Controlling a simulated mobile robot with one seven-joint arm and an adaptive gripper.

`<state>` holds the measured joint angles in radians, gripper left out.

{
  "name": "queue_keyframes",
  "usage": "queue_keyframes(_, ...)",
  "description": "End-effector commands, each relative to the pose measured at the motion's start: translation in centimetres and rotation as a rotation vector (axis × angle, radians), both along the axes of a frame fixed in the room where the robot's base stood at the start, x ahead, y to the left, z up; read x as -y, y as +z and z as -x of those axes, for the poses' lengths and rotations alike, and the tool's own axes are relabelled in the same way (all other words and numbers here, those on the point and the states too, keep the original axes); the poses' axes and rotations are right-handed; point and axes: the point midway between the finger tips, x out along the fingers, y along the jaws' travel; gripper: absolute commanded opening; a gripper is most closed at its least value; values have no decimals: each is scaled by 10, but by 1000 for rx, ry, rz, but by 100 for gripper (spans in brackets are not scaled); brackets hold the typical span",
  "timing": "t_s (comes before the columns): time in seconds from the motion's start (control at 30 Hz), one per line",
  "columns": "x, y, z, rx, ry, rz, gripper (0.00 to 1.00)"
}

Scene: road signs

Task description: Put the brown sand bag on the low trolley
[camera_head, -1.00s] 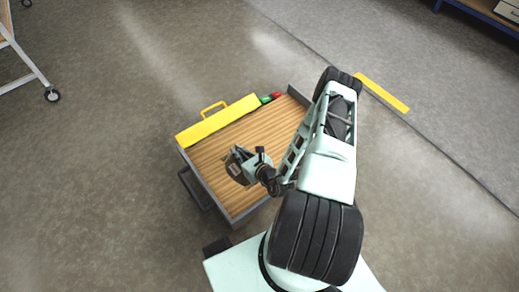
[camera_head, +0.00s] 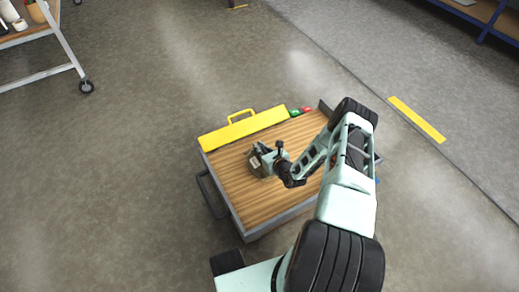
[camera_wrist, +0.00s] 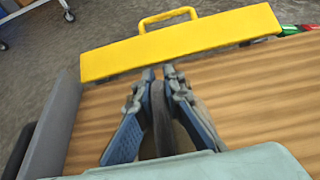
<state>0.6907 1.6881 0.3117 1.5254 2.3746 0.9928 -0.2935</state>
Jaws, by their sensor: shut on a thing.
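The low trolley (camera_head: 231,184) has a ribbed wooden deck with a grey rim and fills the middle of the head view; its deck also shows in the wrist view (camera_wrist: 245,88). My gripper (camera_head: 268,160) is over the deck, left of its middle. In the wrist view my gripper (camera_wrist: 159,74) has its blue-grey fingers closed around a dull brown-grey thing (camera_wrist: 161,132), which looks like the sand bag. In the head view the bag (camera_head: 256,163) shows as a small dark shape with a pale label, partly hidden. I cannot tell whether it touches the deck.
A yellow case (camera_head: 243,128) with a handle lies along the trolley's far edge. Small green (camera_head: 294,112) and red (camera_head: 306,109) items sit beside it. A trolley handle (camera_head: 209,195) sticks out left. A wheeled rack (camera_head: 50,50) stands far left. Deck near the gripper is clear.

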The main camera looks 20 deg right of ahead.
Motion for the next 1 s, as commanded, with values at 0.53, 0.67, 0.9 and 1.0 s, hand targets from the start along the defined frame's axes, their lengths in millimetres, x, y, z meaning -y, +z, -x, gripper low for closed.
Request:
queue_keyframes(0.53,2,-32,-7,8,0,1,0)
queue_keyframes(0.67,1,-36,-5,1,0,1,13)
queue_keyframes(0.9,1,-35,-5,1,0,1,26)
queue_keyframes(1.0,1,-35,-5,1,0,1,26)
